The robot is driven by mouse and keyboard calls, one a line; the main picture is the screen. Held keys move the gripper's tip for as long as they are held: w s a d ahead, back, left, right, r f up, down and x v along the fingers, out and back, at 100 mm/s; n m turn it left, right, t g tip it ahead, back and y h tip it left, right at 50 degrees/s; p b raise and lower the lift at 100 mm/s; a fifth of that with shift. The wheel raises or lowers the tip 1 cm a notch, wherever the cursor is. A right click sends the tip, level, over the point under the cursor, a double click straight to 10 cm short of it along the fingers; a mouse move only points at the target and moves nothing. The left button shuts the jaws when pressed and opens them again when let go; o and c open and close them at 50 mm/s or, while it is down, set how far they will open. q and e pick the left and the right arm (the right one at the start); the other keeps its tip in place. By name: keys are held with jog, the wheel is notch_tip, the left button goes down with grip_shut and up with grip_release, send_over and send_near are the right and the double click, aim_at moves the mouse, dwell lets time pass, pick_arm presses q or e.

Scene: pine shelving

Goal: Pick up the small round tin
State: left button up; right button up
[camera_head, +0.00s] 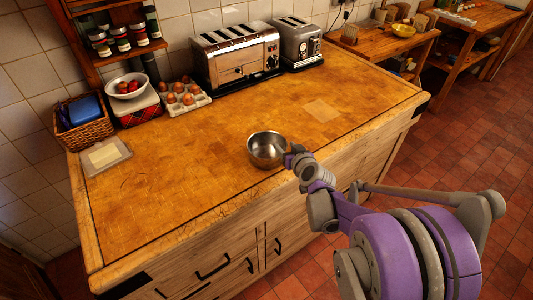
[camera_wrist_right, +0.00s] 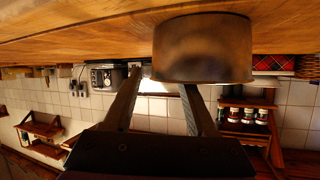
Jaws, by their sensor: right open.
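A small round metal tin (camera_head: 267,151), open at the top and shiny inside, stands upright on the wooden counter near its front edge. It also shows large in the right wrist view (camera_wrist_right: 203,48), where the picture is upside down. My right gripper (camera_head: 294,157) is close to the tin's right side in the head view. In the right wrist view my right gripper (camera_wrist_right: 161,78) is open, with one finger left of the tin and the other's tip by its rim. I cannot tell whether either finger touches it. My left gripper is not in view.
A toaster (camera_head: 238,56), a second toaster (camera_head: 297,42), an egg tray (camera_head: 183,97), a white bowl (camera_head: 126,86) and a wicker basket (camera_head: 84,125) line the counter's back. A pale card (camera_head: 105,156) lies at left. The counter (camera_head: 180,180) around the tin is clear.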

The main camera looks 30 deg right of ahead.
aim_at(279, 140)
jog(key=x, duration=0.5)
jog(key=shift+f, duration=0.1)
jog(key=shift+c, duration=0.2)
grip_shut()
